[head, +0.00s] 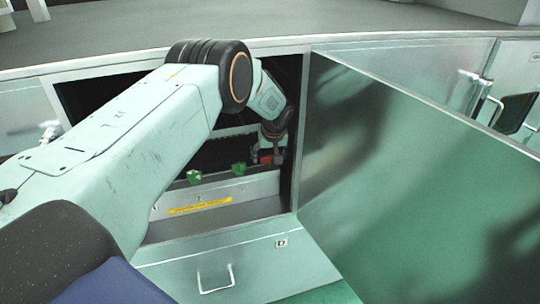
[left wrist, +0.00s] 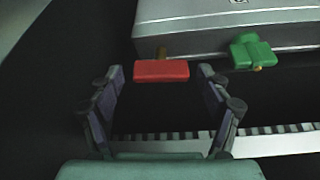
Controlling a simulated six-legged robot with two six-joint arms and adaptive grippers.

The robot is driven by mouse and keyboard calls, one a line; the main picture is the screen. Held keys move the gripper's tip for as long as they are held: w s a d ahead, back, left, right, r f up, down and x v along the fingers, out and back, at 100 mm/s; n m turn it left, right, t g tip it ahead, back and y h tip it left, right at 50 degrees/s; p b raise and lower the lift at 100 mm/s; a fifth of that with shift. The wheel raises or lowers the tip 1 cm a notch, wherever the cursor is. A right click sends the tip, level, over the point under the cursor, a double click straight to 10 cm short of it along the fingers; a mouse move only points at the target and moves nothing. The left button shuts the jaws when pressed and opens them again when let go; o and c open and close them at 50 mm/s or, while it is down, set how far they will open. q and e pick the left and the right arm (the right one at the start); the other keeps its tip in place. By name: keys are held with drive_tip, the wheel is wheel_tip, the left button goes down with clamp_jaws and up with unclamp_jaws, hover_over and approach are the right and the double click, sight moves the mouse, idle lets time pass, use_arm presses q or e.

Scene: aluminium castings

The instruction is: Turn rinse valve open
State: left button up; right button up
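A red valve handle (head: 265,159) sits at the right end of a row inside the open cabinet, beside two green handles (head: 239,169) (head: 194,177). No label I can read says which is the rinse valve. My left gripper (head: 274,153) reaches into the cabinet at the red handle. In the left wrist view the gripper (left wrist: 160,76) is open, with one finger on each side of the red handle (left wrist: 161,71) and gaps between. The red handle lies crosswise on a brass-coloured stem. A green handle (left wrist: 252,52) is to the right of the fingers. My right gripper is not in view.
A large metal door (head: 400,190) stands open right of the cabinet opening. A pale box front with a yellow strip (head: 200,206) lies below the handles. A drawer front with a handle (head: 216,277) is lower. A toothed pale rail (left wrist: 270,138) runs behind the fingers.

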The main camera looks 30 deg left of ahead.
use_arm(q)
drive_tip(key=shift+s+r, duration=0.15)
drive_tip(key=c, duration=1)
drive_tip(key=shift+n+b, duration=0.5)
drive_tip(key=shift+b, duration=0.15)
drive_tip(key=shift+d+y, duration=0.1)
drive_tip(key=shift+y, duration=0.2)
drive_tip(key=shift+n, duration=0.3)
drive_tip(key=o, duration=1.2)
drive_tip(key=shift+c, duration=0.2)
